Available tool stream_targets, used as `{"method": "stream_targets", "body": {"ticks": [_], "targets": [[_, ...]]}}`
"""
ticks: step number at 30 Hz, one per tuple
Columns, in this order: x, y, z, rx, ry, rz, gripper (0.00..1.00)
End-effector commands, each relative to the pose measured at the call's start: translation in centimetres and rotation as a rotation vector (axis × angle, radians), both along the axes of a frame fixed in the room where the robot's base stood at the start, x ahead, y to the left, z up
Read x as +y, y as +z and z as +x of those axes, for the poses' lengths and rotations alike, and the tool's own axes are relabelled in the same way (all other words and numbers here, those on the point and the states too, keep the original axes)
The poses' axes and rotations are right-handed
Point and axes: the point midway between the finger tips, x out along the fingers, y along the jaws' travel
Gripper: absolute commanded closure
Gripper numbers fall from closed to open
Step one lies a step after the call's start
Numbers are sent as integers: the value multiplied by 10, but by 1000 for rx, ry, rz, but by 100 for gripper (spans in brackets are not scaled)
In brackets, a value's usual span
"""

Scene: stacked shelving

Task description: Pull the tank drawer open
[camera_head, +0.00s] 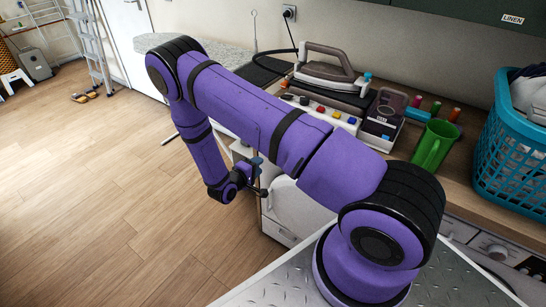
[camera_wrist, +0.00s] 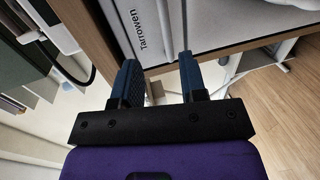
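A white appliance (camera_head: 296,212) stands under the wooden counter, partly hidden behind my arm. In the wrist view its front is turned sideways, with a white panel (camera_wrist: 138,14) lettered "Tarrowen" just under the counter edge. This panel looks like the tank drawer front; it appears flush, though its handle is not clear. My gripper (camera_wrist: 159,78) has two blue fingers spread apart with nothing seen between them. The fingers point at the appliance front near the lettered panel; I cannot tell whether they touch it. In the head view my gripper (camera_head: 257,168) is small beside the counter's left end.
On the counter (camera_head: 462,150) are an iron (camera_head: 330,66), a green mug (camera_head: 433,145), several thread spools and a teal laundry basket (camera_head: 512,150). An ironing board (camera_head: 205,58) stands behind my arm.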

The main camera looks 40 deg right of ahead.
Motion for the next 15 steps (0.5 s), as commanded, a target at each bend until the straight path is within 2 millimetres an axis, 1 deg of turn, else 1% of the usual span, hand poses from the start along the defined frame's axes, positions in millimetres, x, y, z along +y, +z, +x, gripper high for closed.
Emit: {"method": "stream_targets", "body": {"ticks": [1, 4, 7, 11, 15], "targets": [[0, -5, -1, 1, 8, -1, 61], [-3, -9, 0, -1, 14, -3, 61], [-12, -11, 3, -2, 15, -2, 61], [-32, -15, 10, -2, 13, -3, 61], [-56, -20, 18, -1, 12, -3, 61]]}}
